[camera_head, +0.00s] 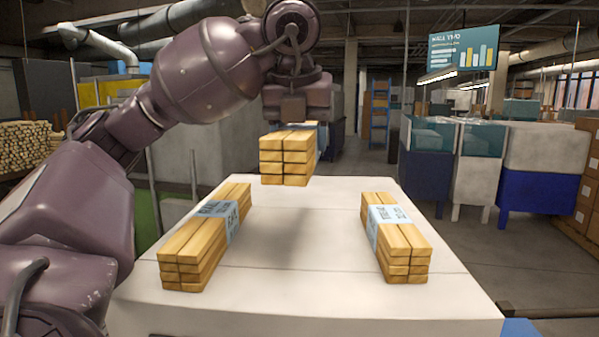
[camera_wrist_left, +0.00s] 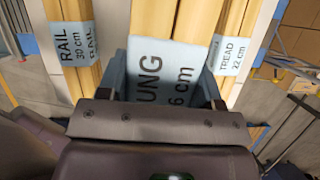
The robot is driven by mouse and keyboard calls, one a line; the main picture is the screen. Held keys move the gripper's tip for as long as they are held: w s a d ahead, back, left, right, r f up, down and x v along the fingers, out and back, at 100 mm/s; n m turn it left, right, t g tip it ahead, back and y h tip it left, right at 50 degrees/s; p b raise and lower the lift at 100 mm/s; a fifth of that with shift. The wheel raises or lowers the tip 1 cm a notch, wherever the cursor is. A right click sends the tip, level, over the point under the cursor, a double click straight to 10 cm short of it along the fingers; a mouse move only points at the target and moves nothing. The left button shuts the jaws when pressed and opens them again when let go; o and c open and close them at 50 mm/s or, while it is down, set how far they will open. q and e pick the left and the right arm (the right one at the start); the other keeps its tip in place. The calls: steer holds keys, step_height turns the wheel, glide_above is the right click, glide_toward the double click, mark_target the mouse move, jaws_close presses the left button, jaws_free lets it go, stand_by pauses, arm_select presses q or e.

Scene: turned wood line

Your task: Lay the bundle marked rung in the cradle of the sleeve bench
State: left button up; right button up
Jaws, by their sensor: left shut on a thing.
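The rung bundle (camera_head: 286,160) is a stack of square wooden sticks, held above the far end of the white table. My left gripper (camera_head: 298,118) is over it and shut on it. In the left wrist view the fingers (camera_wrist_left: 163,90) lie on both sides of its pale blue label (camera_wrist_left: 160,75), which shows "UNG" and "6 cm"; the rest of the lettering is hidden. In the head view the gripper hides much of the bundle's far part. I cannot make out the sleeve bench's cradle in either view. My right gripper is not in view.
On the white table (camera_head: 300,285), the rail bundle (camera_head: 205,240) lies left and the tread bundle (camera_head: 397,240) lies right, with clear space between them. Covered machines (camera_head: 540,190) stand on the right; stacked wood (camera_head: 25,145) is at the far left.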

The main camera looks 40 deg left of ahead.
mark_target(301, 125)
arm_select(q)
step_height(301, 125, up, 5)
steer(key=shift+s+r+p, duration=0.1)
steer(key=shift+r+p, duration=0.05)
steer(key=shift+p, duration=0.75)
steer(key=shift+r, duration=0.5)
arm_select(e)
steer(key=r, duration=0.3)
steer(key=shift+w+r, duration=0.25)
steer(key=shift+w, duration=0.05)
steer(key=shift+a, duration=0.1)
arm_select(q)
steer(key=shift+s, duration=0.1)
